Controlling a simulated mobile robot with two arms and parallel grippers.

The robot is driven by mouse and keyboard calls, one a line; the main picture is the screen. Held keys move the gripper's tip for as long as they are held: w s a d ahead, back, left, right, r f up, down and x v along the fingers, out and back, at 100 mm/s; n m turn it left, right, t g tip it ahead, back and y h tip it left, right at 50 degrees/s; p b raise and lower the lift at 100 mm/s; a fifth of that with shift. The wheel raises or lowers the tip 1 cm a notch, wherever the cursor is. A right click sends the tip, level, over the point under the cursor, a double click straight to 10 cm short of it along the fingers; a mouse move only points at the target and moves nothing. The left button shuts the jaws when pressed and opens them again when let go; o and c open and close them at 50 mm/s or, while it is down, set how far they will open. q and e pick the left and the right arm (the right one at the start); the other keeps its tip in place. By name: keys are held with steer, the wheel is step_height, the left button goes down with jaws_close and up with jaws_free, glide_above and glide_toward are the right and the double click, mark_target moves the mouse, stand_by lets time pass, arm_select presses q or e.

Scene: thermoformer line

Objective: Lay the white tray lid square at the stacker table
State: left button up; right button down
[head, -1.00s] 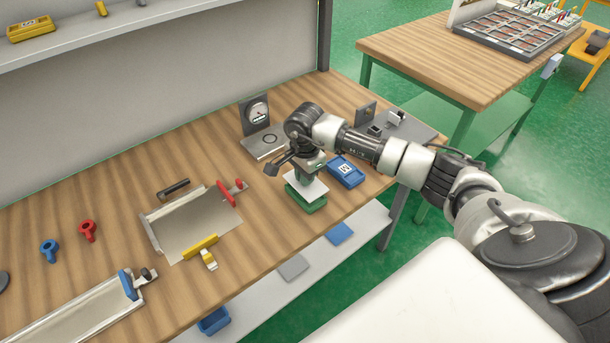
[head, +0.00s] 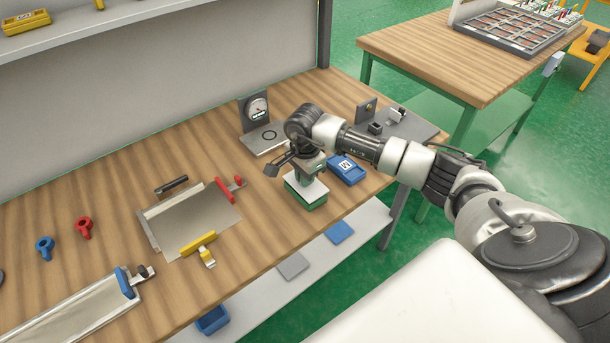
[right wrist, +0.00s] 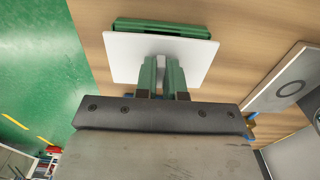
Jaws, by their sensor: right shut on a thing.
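The white tray lid (head: 313,194) is a flat white square under my right gripper (head: 308,178) in the head view. In the right wrist view, the lid (right wrist: 122,52) lies across the tips of my right gripper's green fingers (right wrist: 162,72). The gripper is shut on it; the grip point itself is partly hidden. A green block-like holder (head: 312,207) is directly below the lid, and its edge shows past the lid in the right wrist view (right wrist: 162,27). I cannot tell whether lid and holder touch. My left gripper is not in view.
A blue box (head: 346,171) stands close right of the holder. A dial gauge stand (head: 262,139) is behind. A metal plate fixture (head: 190,226) with red and yellow clamps lies left. A grey plate with small blocks (head: 418,134) lies right. The wood between holder and fixture is clear.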

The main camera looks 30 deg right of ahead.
steer(key=shift+f+b, duration=0.6)
steer(key=shift+f, duration=0.1)
steer(key=c, duration=1.1)
jaws_free()
steer(key=shift+c, duration=0.2)
steer(key=shift+r, duration=0.1)
step_height(320, 180, up, 11)
steer(key=b, duration=0.1)
steer(key=shift+a, duration=0.1)
